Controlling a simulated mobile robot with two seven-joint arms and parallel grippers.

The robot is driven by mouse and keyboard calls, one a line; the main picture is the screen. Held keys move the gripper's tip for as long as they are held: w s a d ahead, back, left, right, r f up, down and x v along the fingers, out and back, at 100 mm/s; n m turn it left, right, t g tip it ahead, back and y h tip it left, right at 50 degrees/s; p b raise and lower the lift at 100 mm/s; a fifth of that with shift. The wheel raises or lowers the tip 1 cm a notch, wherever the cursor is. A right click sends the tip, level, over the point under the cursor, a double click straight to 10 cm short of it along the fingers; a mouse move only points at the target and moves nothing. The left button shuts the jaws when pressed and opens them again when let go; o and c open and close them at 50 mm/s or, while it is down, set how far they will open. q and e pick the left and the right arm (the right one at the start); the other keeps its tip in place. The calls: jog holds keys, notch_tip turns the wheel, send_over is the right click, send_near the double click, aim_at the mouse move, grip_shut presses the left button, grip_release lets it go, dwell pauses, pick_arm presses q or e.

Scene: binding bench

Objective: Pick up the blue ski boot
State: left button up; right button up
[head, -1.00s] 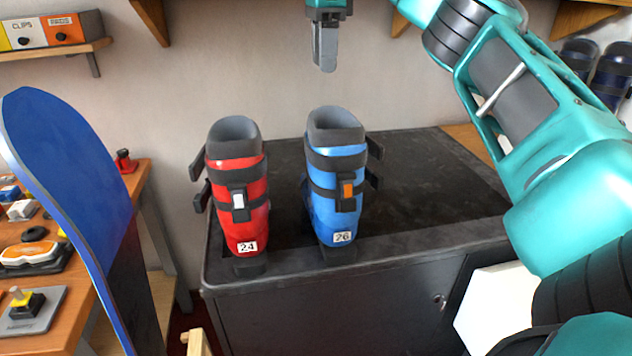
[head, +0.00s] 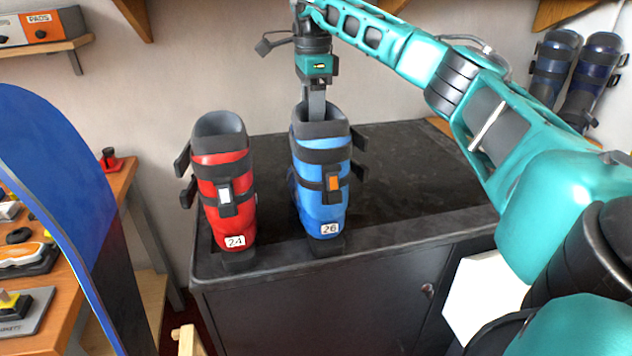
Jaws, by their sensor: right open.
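The blue ski boot (head: 322,185) stands upright on the black cabinet top, with an orange buckle and a label 26. My right gripper (head: 316,104) points down at the top of the boot's cuff. Its jaws are open, and the fingertips are partly hidden at the boot's opening. I cannot tell whether they touch the cuff. My left gripper is not in view.
A red ski boot (head: 224,185) labelled 24 stands close on the left of the blue one. The black cabinet (head: 420,215) has free room to the right. A blue snowboard (head: 62,170) stands at left. Dark blue boots (head: 592,75) sit at the back right.

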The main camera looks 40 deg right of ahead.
jog(key=shift+f, duration=0.45)
grip_shut()
jog(key=shift+r, duration=0.1)
